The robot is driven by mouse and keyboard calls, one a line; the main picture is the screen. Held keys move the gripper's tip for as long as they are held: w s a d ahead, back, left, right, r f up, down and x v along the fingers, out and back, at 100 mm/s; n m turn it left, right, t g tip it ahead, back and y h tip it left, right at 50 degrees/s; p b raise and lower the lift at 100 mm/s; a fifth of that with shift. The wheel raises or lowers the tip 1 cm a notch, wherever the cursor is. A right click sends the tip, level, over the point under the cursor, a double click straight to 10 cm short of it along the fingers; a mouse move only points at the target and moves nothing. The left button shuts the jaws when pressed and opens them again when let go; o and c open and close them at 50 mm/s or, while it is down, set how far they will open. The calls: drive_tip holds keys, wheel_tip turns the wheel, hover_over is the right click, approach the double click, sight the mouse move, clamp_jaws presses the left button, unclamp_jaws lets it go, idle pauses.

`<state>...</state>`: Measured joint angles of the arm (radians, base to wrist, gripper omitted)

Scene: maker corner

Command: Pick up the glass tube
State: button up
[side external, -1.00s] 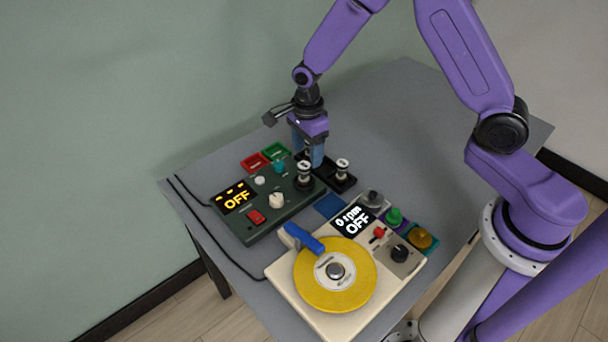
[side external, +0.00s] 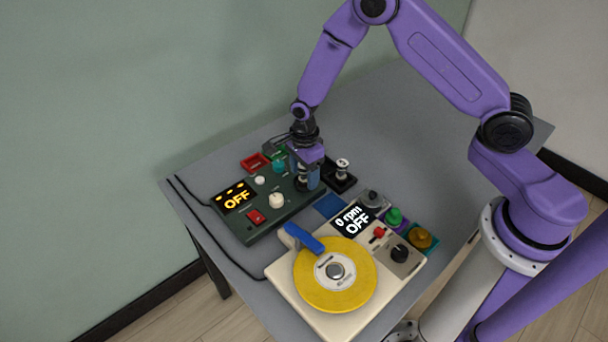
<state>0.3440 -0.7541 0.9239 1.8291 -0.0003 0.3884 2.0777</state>
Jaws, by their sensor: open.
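A small upright cylinder (side external: 301,181) with dark and pale bands stands at the right end of the dark green box, partly hidden by my gripper. A similar one (side external: 342,165) stands in a black tray to its right. They are too small to tell which, if either, is the glass tube. My gripper (side external: 305,182) points down, its blue fingers open on either side of the left cylinder. I cannot tell whether the fingers touch it.
The dark green box (side external: 250,228) has an orange "OFF" display and knobs. Red (side external: 254,162) and green trays lie behind it. A cream machine (side external: 290,285) with a yellow disc (side external: 312,293) and blue arm stands in front. The grey table (side external: 430,130) is clear at the back right.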

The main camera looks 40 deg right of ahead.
clamp_jaws()
drive_tip(key=shift+r, duration=0.1)
